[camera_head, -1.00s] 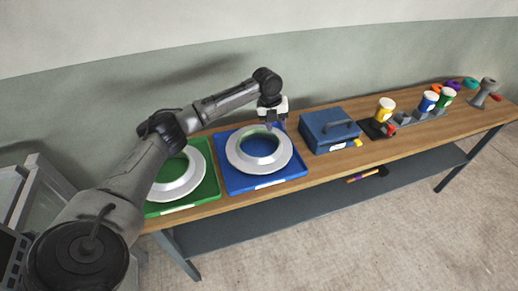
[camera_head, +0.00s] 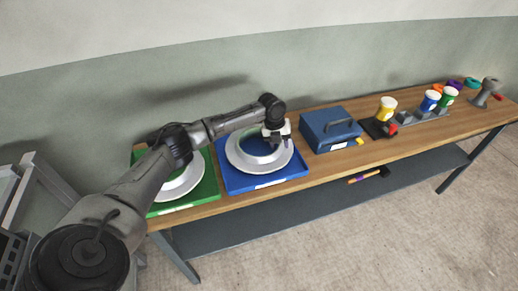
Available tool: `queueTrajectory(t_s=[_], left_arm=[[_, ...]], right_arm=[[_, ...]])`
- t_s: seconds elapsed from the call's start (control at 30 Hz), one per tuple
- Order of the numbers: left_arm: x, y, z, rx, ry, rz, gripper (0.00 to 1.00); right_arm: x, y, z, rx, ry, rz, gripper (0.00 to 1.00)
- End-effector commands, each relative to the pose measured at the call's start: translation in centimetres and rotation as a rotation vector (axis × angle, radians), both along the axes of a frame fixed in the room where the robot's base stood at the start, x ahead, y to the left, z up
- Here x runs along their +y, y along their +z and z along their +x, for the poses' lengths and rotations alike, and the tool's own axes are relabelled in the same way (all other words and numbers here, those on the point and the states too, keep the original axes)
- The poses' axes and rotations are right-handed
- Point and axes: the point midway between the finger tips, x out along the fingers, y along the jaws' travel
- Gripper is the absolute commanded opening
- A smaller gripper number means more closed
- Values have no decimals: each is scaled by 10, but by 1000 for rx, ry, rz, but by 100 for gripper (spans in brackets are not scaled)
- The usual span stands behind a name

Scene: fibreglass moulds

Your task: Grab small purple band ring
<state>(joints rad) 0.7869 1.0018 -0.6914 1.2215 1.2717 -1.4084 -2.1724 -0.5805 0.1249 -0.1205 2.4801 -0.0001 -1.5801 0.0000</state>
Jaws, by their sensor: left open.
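A small purple ring-shaped thing (camera_head: 455,85) lies near the far right end of the bench, between an orange one (camera_head: 438,88) and a teal one (camera_head: 473,83). It is small and partly hidden by the cups in front of it. My left gripper (camera_head: 276,143) is open and empty. It hangs over the back right part of the white ring mould (camera_head: 243,163) in the blue tray (camera_head: 235,186), far to the left of the purple ring. I cannot tell whether it touches the mould. My right gripper is not in view.
A blue toolbox (camera_head: 318,130) stands just right of the blue tray. Beyond it are yellow (camera_head: 387,108), blue (camera_head: 429,101) and green (camera_head: 449,97) cups and a grey tool (camera_head: 487,92). A green tray (camera_head: 209,184) with another mould lies left. The wall runs behind the bench.

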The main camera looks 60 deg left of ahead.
Motion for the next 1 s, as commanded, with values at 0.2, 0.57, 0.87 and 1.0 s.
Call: queueTrajectory(t_s=[0.2, 0.57, 0.87, 1.0], left_arm=[[-1, -5, 1, -1, 0, 0, 41], [-1, -4, 1, -1, 0, 1, 11], [-1, -5, 1, 1, 0, 1, 0], [-1, -5, 1, 0, 0, 1, 0]], right_arm=[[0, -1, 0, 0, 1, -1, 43], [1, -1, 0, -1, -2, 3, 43], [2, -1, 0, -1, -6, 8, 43], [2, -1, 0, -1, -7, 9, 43]])
